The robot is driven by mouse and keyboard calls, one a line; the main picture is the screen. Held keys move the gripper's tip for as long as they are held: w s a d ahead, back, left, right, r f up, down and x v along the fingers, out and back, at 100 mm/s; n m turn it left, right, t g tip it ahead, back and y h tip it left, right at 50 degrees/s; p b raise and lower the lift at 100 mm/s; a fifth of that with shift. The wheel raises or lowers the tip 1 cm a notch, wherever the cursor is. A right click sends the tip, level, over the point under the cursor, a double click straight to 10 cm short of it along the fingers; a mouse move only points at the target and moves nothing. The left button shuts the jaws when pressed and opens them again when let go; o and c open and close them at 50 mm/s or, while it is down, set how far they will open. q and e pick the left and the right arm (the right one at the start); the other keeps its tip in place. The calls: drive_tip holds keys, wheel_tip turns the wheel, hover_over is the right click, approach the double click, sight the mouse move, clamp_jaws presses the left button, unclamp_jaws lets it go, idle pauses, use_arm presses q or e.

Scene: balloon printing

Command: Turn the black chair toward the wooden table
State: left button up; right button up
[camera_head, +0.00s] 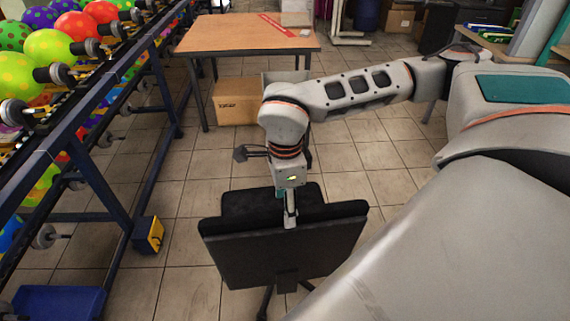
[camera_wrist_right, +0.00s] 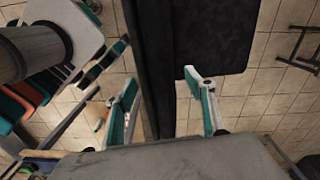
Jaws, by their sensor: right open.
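The black chair (camera_head: 285,250) stands in the lower middle of the head view. Its backrest is nearest me, and part of its seat shows beyond it on the table side. The wooden table (camera_head: 240,38) stands farther back, at the top centre-left. My right gripper (camera_head: 290,216) points down at the top edge of the backrest. In the right wrist view, my open fingers (camera_wrist_right: 160,78) are on either side of the backrest's dark edge (camera_wrist_right: 150,60), with the seat (camera_wrist_right: 213,35) at its right. I cannot tell whether either finger touches it. My left gripper is not in view.
A rack of colourful balloons (camera_head: 75,150) runs along the left. A cardboard box (camera_head: 236,102) sits under the table. Tiled floor (camera_head: 190,180) is clear between the chair and the table.

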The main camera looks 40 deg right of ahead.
wheel_tip(320, 180, up, 11)
drive_tip(key=shift+f, duration=0.15)
idle(0.7)
